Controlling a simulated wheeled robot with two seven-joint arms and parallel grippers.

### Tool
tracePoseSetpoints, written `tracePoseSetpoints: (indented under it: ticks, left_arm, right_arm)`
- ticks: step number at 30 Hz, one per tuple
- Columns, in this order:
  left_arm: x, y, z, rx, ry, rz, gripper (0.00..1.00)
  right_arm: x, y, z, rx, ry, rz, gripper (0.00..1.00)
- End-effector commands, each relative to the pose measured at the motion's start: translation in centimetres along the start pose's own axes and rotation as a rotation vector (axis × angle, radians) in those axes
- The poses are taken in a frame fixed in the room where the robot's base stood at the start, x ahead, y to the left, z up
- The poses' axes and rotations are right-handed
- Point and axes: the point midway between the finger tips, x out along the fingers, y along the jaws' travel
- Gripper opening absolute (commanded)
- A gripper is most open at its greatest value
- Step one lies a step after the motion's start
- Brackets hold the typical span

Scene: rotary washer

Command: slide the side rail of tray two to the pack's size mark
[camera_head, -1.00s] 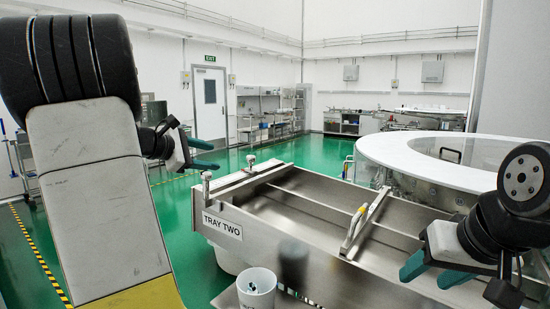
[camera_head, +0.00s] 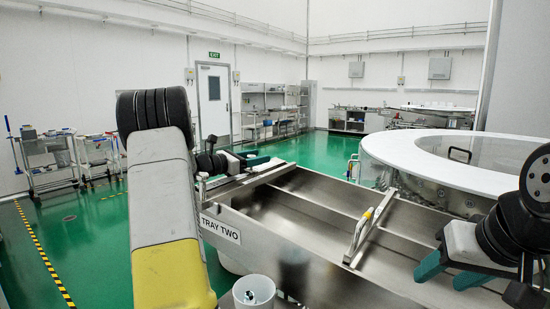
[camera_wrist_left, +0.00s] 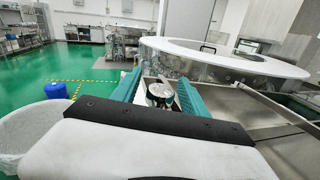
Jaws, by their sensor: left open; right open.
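Tray two (camera_head: 330,265) is a long steel trough with a "TRAY TWO" label (camera_head: 220,229) on its near left end. A metal bar (camera_head: 250,184) lies across its left end; I cannot tell whether it is the side rail. My left gripper (camera_head: 250,160) is open over the left-end bar. My right gripper (camera_head: 449,272) is open and empty above the tray's right part. I cannot make out a size mark.
A white bin (camera_head: 254,294) stands before the tray. A large white-rimmed rotary machine (camera_head: 440,165) stands behind it at right. Carts (camera_head: 50,160) stand at the left wall. Green floor (camera_head: 100,235) is clear at left. A blue object (camera_wrist_left: 56,90) shows in the wrist view.

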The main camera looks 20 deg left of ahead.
Motion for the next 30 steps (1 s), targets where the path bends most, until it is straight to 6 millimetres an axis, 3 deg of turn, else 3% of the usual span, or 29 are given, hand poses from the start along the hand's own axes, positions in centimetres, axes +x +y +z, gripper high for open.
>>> tracePoseSetpoints:
  ticks: [11,19,30]
  left_arm:
    - [0.81,0.01,-0.01,0.001,0.001,0.001,0.52]
    - [0.78,0.01,-0.01,0.001,0.001,0.001,0.00]
    - [0.76,0.02,-0.01,0.001,0.001,0.001,0.00]
  right_arm:
    - [0.00,0.00,0.00,0.000,0.000,0.000,0.51]
    - [0.00,0.00,0.00,0.000,0.000,0.000,0.51]
    - [0.00,0.00,0.00,0.000,0.000,0.000,0.51]
